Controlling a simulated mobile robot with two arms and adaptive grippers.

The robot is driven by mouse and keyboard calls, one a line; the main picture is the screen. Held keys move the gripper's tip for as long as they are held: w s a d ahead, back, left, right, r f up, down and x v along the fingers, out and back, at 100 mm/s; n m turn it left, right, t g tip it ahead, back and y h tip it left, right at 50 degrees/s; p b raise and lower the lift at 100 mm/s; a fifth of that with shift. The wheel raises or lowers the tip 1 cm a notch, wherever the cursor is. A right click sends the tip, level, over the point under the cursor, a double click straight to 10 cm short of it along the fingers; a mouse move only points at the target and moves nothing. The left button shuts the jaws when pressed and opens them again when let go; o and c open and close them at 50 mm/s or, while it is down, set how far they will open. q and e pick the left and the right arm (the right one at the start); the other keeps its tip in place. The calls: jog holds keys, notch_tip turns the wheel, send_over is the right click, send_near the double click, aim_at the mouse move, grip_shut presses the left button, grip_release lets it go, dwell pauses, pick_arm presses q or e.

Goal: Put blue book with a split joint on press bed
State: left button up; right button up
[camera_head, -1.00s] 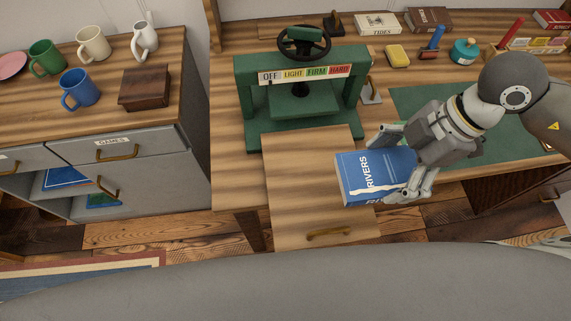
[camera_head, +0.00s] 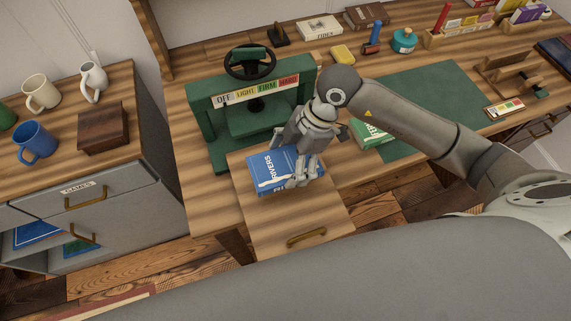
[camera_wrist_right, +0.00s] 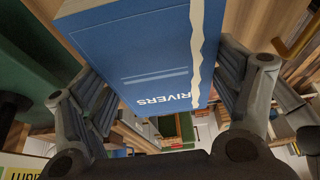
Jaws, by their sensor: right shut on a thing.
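The blue book (camera_head: 265,172), lettered RIVERS, has a pale jagged strip along one edge like a split joint. My right gripper (camera_head: 298,168) is shut on it. In the right wrist view the book (camera_wrist_right: 150,60) sits between the two fingers. The head view shows it above the pale wooden board (camera_head: 300,218) with a brass handle that projects from the green press (camera_head: 204,125); this looks like the press bed. I cannot tell whether the book touches the board. My left gripper is not in view.
A green book (camera_head: 371,132) lies by the green mat (camera_head: 440,100), right of my gripper. The press handwheel (camera_head: 250,62) and OFF-to-HARD label strip stand behind the board. A cabinet at left holds mugs and a brown box (camera_head: 103,128). The board's front half is bare.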

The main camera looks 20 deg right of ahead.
aim_at(286, 169)
jog(key=shift+w+a+f, duration=0.2)
jog(key=shift+f, duration=0.05)
jog(key=shift+w+a+f+p, duration=0.15)
jog(key=shift+f+p, duration=0.2)
jog(key=shift+f, duration=1.45)
jog(key=shift+f, duration=0.2)
jog(key=o, duration=1)
jog(key=shift+o, duration=0.2)
jog(key=shift+r, duration=0.1)
jog(key=b+v, duration=0.1)
jog(key=v, duration=1.1)
jog(key=shift+r, duration=0.1)
